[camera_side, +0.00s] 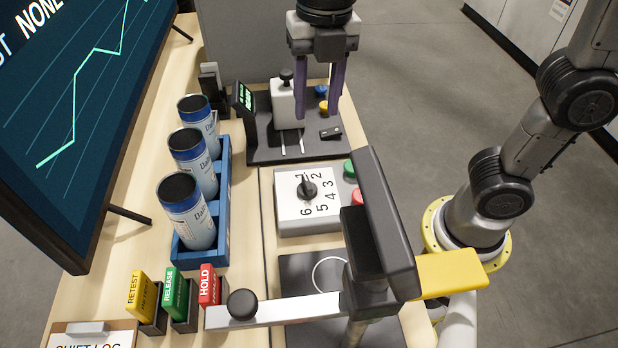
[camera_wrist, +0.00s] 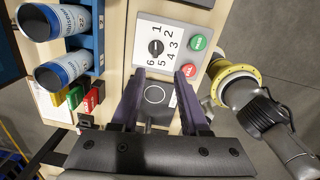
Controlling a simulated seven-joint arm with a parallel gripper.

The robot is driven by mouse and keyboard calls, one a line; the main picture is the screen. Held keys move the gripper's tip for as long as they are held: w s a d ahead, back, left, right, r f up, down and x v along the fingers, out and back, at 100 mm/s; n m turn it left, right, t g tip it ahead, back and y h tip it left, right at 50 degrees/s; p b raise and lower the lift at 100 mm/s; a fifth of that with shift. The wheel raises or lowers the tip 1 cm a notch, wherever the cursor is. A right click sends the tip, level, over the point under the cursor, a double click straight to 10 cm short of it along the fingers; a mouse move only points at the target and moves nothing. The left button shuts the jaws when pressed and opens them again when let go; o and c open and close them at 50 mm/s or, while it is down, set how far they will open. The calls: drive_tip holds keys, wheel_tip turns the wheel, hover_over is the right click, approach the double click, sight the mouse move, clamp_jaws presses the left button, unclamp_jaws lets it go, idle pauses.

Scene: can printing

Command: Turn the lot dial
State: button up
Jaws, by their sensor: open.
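The lot dial is a black knob (camera_side: 307,188) on a white panel (camera_side: 292,212) marked with the numbers 1 to 6. Its pointer appears to face the 1 side, but the exact setting is hard to read. The knob also shows in the wrist view (camera_wrist: 155,47), ahead of the fingers. My gripper (camera_side: 318,114) is open and empty, with its purple fingers pointing down. It hangs above and behind the dial in the side view, apart from it. In the wrist view the open fingers (camera_wrist: 158,75) frame the area just below the panel.
Green (camera_side: 349,169) and red (camera_side: 357,197) buttons sit right of the dial. A blue rack (camera_side: 223,190) of cans stands left. A black device with a lever (camera_side: 286,78) is behind. A dark arm-like fixture (camera_side: 385,225) rises in front. A circle-marked plate (camera_wrist: 155,110) lies near.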

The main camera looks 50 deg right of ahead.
sight(309, 186)
drive_tip(key=shift+n+g, duration=0.3)
drive_tip(key=shift+n, duration=0.1)
drive_tip(key=f, duration=0.5)
drive_tip(key=a+f, duration=0.1)
drive_tip(key=f, duration=0.4)
drive_tip(key=a+f, duration=0.1)
drive_tip(key=f, duration=0.4)
drive_tip(key=shift+s+a+f, duration=0.1)
drive_tip(key=shift+f, duration=0.05)
clamp_jaws()
